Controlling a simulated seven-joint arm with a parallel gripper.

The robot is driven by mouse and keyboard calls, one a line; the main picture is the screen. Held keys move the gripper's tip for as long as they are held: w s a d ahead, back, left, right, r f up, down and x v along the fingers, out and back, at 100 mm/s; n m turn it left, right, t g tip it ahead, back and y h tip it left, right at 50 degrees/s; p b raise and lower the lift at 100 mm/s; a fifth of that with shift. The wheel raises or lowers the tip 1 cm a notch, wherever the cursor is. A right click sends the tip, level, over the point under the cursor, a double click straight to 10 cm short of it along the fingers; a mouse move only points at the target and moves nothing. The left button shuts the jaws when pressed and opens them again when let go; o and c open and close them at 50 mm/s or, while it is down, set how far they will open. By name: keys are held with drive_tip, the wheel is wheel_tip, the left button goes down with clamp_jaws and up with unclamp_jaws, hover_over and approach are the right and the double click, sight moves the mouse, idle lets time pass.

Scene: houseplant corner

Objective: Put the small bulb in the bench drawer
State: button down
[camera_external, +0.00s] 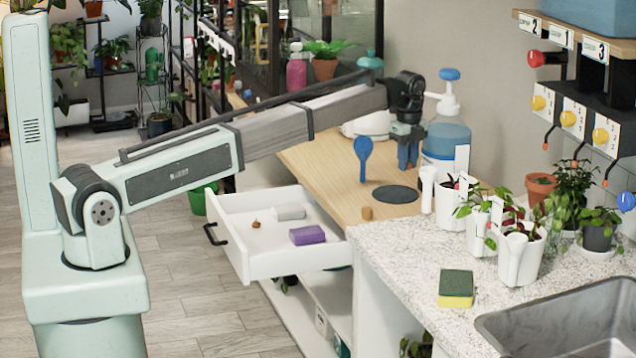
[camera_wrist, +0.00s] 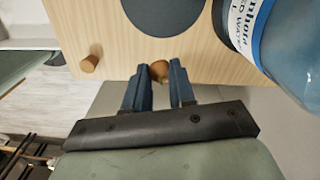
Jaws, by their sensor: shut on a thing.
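My gripper (camera_external: 408,158) is over the wooden bench (camera_external: 325,165), near the large blue pump bottle (camera_external: 446,140). In the wrist view, its blue fingers (camera_wrist: 158,72) are shut on a small brown rounded thing, which looks like the small bulb (camera_wrist: 158,69); the fingers partly hide it. In the external view I cannot make out the bulb. The white bench drawer (camera_external: 275,266) is pulled open, left of and below the gripper. Inside it lie a small brown lump (camera_external: 256,224), a pale grey piece (camera_external: 289,213) and a purple block (camera_external: 307,235).
A dark round disc (camera_external: 395,194), a wooden peg (camera_external: 367,213) and an upright blue paddle-shaped thing (camera_external: 363,150) are on the bench. White pots with plants (camera_external: 480,238) and a sponge (camera_external: 456,288) stand on the speckled counter (camera_external: 400,255). The drawer has free floor at its front.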

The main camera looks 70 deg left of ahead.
drive_tip(key=shift+n, duration=0.7)
drive_tip(key=s+a+f, duration=0.1)
drive_tip(key=s+a, duration=0.1)
drive_tip(key=a, duration=0.1)
drive_tip(key=s+a+f, duration=0.1)
drive_tip(key=s+a, duration=0.1)
drive_tip(key=a, duration=0.1)
drive_tip(key=s+a+f, duration=0.1)
drive_tip(key=s+a, duration=0.1)
drive_tip(key=shift+s+a+f, duration=0.1)
drive_tip(key=shift+s+a, duration=0.1)
drive_tip(key=shift+a, duration=0.2)
drive_tip(key=shift+n, duration=0.8)
drive_tip(key=s+a+f, duration=0.1)
drive_tip(key=s, duration=0.3)
drive_tip(key=s+a+f, duration=0.2)
drive_tip(key=s, duration=0.2)
drive_tip(key=s+a+f, duration=0.1)
drive_tip(key=s+a, duration=0.1)
drive_tip(key=s, duration=0.2)
drive_tip(key=shift+s+a+f, duration=0.15)
drive_tip(key=shift+s, duration=0.25)
drive_tip(key=s+f+n, duration=0.2)
drive_tip(key=s+f, duration=0.1)
drive_tip(key=s, duration=0.8)
drive_tip(key=n, duration=0.9)
hover_over(263, 250)
drive_tip(key=shift+f+n, duration=0.45)
drive_tip(key=shift+n, duration=0.25)
drive_tip(key=shift+f, duration=4.95)
